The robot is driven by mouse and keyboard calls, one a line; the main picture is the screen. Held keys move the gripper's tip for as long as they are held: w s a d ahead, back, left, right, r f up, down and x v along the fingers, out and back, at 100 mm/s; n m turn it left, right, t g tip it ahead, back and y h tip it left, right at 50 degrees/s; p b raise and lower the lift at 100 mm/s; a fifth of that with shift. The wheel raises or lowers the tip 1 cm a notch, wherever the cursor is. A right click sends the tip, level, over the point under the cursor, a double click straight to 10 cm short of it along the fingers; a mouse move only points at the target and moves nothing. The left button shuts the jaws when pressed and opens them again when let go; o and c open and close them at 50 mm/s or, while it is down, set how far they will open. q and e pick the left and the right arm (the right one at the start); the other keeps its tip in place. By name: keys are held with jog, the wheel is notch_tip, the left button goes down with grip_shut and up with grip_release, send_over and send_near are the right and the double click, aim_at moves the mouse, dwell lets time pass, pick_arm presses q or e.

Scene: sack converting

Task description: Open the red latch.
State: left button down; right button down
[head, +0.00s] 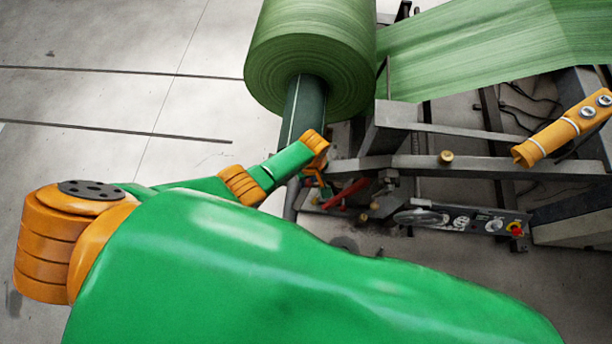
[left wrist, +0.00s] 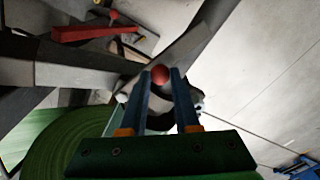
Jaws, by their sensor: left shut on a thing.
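My left gripper (head: 319,178) is at the machine's frame beside the green roll's core in the head view, its fingers small and partly hidden there. In the left wrist view its two blue fingers (left wrist: 160,80) are closed around a round red knob (left wrist: 160,74), which sits between the fingertips. A red bar (left wrist: 95,32) lies to the upper left in that view, apart from the fingers. A red bar (head: 346,193) also shows in the head view, just right of the gripper. I cannot tell which red part is the latch. My right gripper is not in view.
A large green roll (head: 310,55) on a dark core (head: 303,105) stands behind the gripper. Grey machine beams (head: 480,166) and a control panel (head: 470,220) are to the right. Green sheet (head: 490,45) runs off right. Bare floor (head: 110,100) is free at left.

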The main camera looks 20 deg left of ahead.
aim_at(309, 182)
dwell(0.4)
pick_arm(q)
jog(key=c, duration=0.6)
grip_release()
jog(key=shift+c, duration=0.2)
notch_tip(309, 182, up, 6)
jog(key=p, duration=0.4)
jog(key=shift+d+r, duration=0.15)
jog(key=shift+r, duration=0.45)
